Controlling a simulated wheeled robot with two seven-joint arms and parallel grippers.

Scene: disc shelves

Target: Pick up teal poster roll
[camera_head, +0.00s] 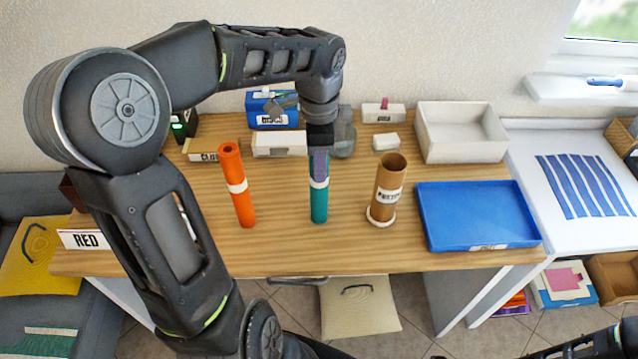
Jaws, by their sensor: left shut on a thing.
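The teal poster roll (319,205) stands upright on the wooden desk, with a white band around its middle. My left gripper (319,165) comes down over it from above and is shut on its upper part. The gripper hides the top of the roll. I cannot tell whether the roll's lower end touches the desk. My right gripper is not in view; only a dark piece of what seems to be my right arm shows at the bottom right corner.
An orange roll (236,185) stands to the left and a brown labelled tube (387,185) to the right. A blue tray (478,240) and a white bin (462,152) occupy the desk's right side. Small boxes line the back. The desk's front strip is clear.

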